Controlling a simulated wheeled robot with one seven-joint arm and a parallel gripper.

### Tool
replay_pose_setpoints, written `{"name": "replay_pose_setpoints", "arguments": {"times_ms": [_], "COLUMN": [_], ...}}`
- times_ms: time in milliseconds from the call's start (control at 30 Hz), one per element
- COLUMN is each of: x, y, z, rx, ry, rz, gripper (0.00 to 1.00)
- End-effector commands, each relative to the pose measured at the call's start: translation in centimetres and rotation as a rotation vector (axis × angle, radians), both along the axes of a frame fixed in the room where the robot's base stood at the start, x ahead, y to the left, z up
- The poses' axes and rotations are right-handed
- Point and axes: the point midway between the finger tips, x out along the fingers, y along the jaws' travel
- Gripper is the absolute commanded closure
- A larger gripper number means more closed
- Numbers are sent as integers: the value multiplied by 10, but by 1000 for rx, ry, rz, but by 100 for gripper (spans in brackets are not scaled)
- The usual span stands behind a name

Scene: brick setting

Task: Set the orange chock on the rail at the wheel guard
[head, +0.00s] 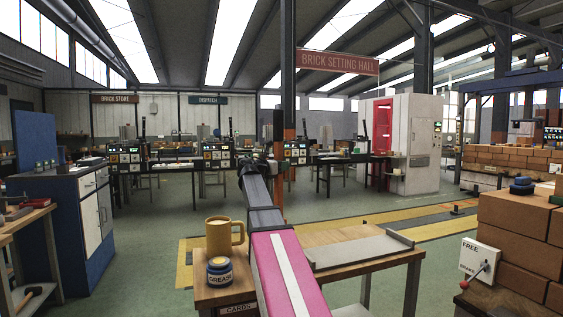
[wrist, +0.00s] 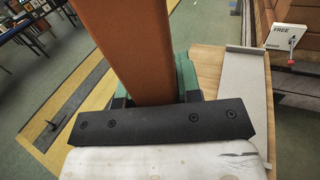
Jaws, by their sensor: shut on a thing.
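A long orange block, which I take for the orange chock (wrist: 135,45), fills the top middle of the wrist view. My gripper (wrist: 152,88) is shut on it, with green pads beside the block and a black bolted bar in front. I cannot tell for sure whether this fitting is the wheel guard.
A wooden table (head: 340,236) holds a grey tray (head: 358,252), a yellow mug (head: 224,237) and a grease jar (head: 219,270). A FREE/BRAKE lever box (head: 480,260) stands by stacked bricks (head: 515,215) at the right. A blue cabinet (head: 65,225) is at the left. Green floor around the strip is open.

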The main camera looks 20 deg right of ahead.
Motion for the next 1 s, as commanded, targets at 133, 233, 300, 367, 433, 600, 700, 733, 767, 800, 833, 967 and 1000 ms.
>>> {"name": "replay_pose_setpoints", "arguments": {"times_ms": [133,233,300,367,433,600,700,733,767,800,833,967,1000], "x": [0,0,0,0,0,0,0,0,0,0,0,0,0], "y": [0,0,0,0,0,0,0,0,0,0,0,0,0], "z": [-14,-16,-16,-16,-16,-20,-19,-19,-19,-19,-19,-18,-17], "rx": [-4,-4,-3,-3,-3,0,0,0,0,0,0,0,0], "ry": [0,-1,-2,-2,-2,-1,-1,-1,-1,-1,-1,-1,-1], "rz": [1,1,1,1,1,0,0,0,0,0,0,0,0], "gripper": [100,100,100,100,100,55,43,43,43,43,43,43,43]}}
